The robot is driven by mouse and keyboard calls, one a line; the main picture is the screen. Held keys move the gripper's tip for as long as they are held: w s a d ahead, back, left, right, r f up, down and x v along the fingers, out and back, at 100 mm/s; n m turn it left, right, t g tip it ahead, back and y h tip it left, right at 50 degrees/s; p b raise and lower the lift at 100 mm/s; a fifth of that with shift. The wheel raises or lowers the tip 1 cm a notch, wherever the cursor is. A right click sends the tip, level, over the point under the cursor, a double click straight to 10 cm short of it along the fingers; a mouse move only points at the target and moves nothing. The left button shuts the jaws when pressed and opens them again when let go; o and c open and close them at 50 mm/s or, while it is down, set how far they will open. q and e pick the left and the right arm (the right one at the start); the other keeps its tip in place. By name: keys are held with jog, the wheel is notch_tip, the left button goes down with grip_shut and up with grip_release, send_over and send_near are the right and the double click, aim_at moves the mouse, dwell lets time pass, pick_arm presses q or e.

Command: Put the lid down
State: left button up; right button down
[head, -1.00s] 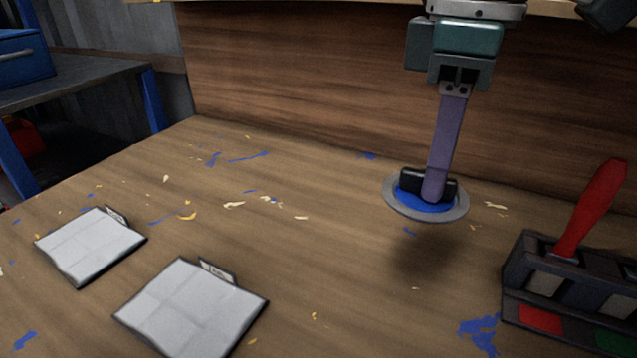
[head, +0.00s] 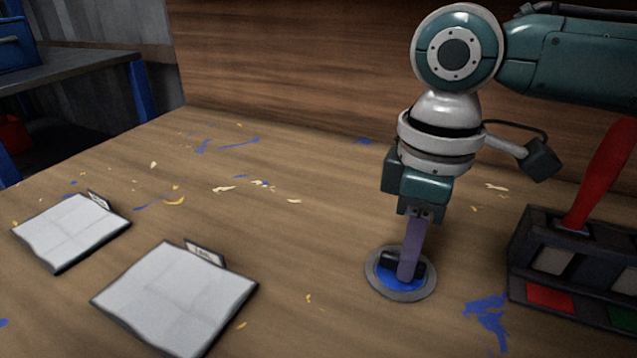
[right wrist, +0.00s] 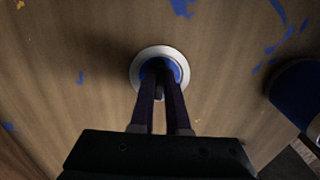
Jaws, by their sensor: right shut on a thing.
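The lid (head: 386,290) is a round disc with a grey rim, a blue middle and a black handle on top. It lies about flat at the wooden table's surface, right of the white sheets; I cannot tell whether it touches the wood. My right gripper (head: 408,272) points down from above and is shut on the lid's black handle. In the right wrist view the fingers (right wrist: 162,85) reach the middle of the lid (right wrist: 142,72), and they partly hide the handle. My left gripper is not in view.
A dark holder (head: 563,261) with a red-handled tool (head: 600,175) stands close on the right. White sheets on dark boards (head: 180,296) (head: 70,232) lie left. Blue paint marks and chips dot the wooden table (head: 300,240). The table between boards and lid is mostly clear.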

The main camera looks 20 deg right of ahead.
jog(key=c, duration=0.9)
grip_release()
jog(key=shift+f, duration=0.1)
notch_tip(320, 180, up, 12)
jog(key=p, duration=0.3)
